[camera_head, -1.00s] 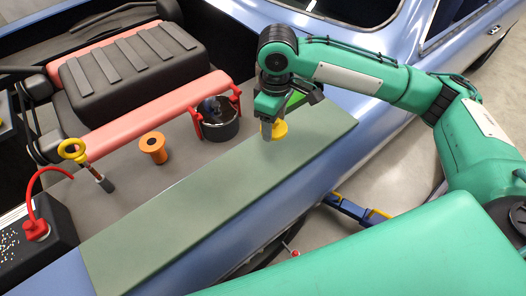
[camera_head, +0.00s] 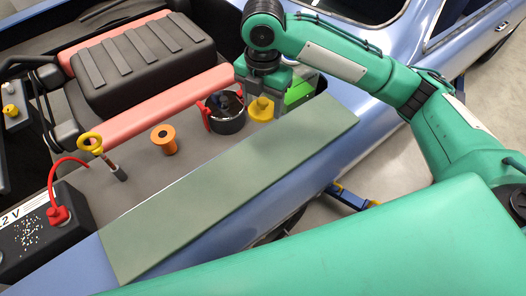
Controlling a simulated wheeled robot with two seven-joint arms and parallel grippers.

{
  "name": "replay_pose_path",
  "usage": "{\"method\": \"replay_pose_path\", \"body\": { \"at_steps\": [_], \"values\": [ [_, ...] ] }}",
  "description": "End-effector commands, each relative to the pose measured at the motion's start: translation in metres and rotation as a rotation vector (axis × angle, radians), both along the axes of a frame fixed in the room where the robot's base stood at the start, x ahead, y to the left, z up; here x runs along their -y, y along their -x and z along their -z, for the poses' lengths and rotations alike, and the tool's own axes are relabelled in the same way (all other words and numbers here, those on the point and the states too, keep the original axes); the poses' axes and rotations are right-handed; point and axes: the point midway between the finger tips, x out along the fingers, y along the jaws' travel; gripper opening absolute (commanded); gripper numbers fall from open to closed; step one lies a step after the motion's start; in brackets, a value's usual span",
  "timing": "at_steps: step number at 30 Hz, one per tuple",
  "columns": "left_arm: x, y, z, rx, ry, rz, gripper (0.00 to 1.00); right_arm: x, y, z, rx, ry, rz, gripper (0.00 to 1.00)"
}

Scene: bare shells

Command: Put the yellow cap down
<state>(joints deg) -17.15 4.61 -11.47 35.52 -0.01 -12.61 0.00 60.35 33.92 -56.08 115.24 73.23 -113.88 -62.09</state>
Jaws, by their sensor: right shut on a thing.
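The yellow cap (camera_head: 262,110) is at the far edge of the green mat, just right of the black round container with red handles. My right gripper (camera_head: 264,97) points down and is shut on the cap, with its fingers partly hiding the cap's upper part. Whether the cap touches the surface below I cannot tell. My left gripper is not in view.
The black container (camera_head: 226,122) stands close left of the cap. An orange spool-like part (camera_head: 163,141), a yellow-ringed dipstick (camera_head: 91,144) and a battery (camera_head: 40,236) with a red clamp lie further left. The green mat (camera_head: 215,190) is clear.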

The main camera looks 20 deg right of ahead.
Motion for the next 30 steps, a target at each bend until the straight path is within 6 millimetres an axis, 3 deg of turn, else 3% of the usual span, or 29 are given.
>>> {"method": "replay_pose_path", "body": {
  "at_steps": [15,26,30],
  "values": [
    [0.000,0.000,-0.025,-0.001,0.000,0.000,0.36,0.001,0.001,0.126,-0.005,0.002,0.000,0.37],
    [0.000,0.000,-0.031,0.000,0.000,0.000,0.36,0.000,0.001,0.162,-0.003,0.001,-0.001,0.37],
    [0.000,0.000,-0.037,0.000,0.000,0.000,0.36,0.001,0.001,0.184,-0.004,0.001,0.001,0.37]
  ]
}}
